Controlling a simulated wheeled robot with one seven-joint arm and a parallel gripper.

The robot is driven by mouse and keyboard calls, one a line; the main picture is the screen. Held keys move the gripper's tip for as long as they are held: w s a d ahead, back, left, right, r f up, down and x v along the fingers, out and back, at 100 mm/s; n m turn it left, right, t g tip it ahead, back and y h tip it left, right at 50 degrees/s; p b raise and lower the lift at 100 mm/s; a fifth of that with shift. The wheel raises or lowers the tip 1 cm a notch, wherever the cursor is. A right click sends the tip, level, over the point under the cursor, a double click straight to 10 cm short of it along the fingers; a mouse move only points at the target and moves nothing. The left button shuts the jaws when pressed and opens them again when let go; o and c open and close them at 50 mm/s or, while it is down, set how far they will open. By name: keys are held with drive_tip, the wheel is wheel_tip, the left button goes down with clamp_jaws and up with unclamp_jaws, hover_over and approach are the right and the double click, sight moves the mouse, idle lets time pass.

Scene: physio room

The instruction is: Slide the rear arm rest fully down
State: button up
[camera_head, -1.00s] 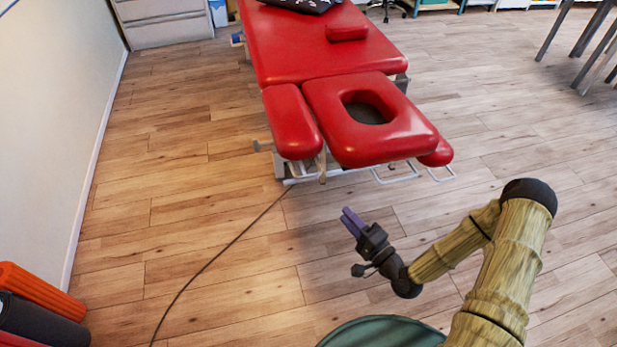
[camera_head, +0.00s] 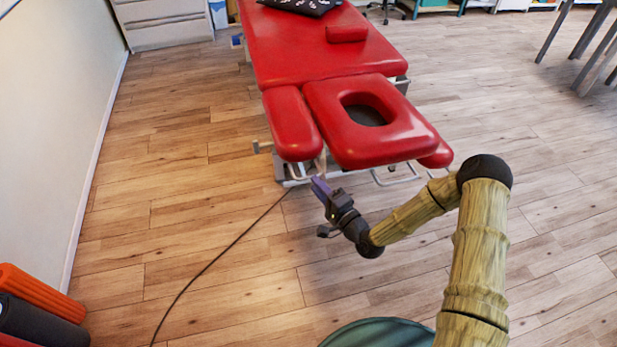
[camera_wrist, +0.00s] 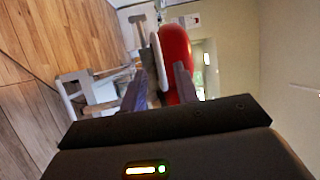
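The red treatment table (camera_head: 330,55) has a head pad with a face hole (camera_head: 370,145) at its near end. A red arm rest (camera_head: 293,125) sits on the left of the head pad, about level with it. A second arm rest (camera_head: 438,156) on the right sits lower, mostly hidden by the head pad. Which one is the rear is not marked. My gripper (camera_head: 319,186) is just in front of and below the left arm rest's near end. In the wrist view, its purple fingers (camera_wrist: 160,85) are apart, with a red pad (camera_wrist: 177,55) beyond them; contact is not visible.
The white metal frame (camera_head: 300,172) and bars are under the head pad, close to my gripper. A black cable (camera_head: 225,248) crosses the floor. Orange and black rolls (camera_head: 40,300) lie by the left wall.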

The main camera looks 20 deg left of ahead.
sight(309, 177)
drive_tip(key=x, duration=0.4)
drive_tip(key=shift+w+a, duration=0.15)
drive_tip(key=shift+a, duration=0.1)
clamp_jaws()
